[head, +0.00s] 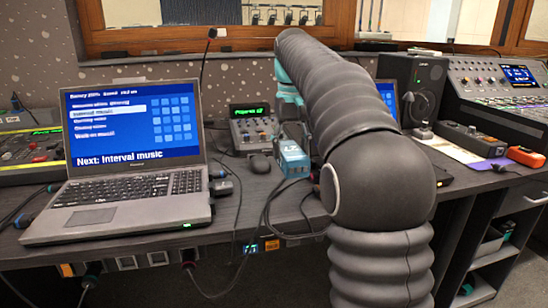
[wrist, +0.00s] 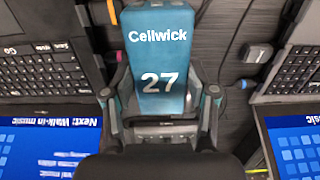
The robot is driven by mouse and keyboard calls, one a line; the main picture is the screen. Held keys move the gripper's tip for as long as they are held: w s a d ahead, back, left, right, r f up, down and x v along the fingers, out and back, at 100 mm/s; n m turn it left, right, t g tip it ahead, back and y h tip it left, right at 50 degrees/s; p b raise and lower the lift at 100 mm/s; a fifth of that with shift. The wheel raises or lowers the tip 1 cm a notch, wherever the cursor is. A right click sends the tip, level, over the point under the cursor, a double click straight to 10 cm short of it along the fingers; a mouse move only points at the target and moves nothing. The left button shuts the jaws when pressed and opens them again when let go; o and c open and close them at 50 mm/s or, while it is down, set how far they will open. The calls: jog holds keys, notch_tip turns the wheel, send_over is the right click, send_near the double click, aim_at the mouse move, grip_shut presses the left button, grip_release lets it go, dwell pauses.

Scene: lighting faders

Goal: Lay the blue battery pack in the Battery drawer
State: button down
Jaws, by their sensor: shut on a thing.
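The blue battery pack (head: 293,160) hangs above the desk in the head view, below my gripper (head: 291,133). In the wrist view the pack (wrist: 158,45) reads "Cellwick" and "27". My gripper (wrist: 160,85) is shut on it, with a finger on each side. At the right of the head view, a cabinet under the desk has a closed drawer front (head: 520,203) with a handle. Lower there, an open drawer or shelf (head: 478,294) holds small items. I cannot read a Battery label on either.
A laptop (head: 130,150) stands open at left, with a small green-display console (head: 252,125) behind. A second laptop (head: 387,97) is partly hidden by my arm. A speaker (head: 412,85), mixing desk (head: 495,90) and orange device (head: 525,156) are at right. Cables hang over the front edge.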

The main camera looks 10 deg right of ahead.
jog(key=s+d+r+p, duration=0.1)
jog(key=d+r, duration=0.3)
jog(key=d, duration=0.2)
jog(key=shift+s+d, duration=0.25)
jog(key=shift+d, duration=0.1)
jog(key=shift+r, duration=0.1)
dwell(0.4)
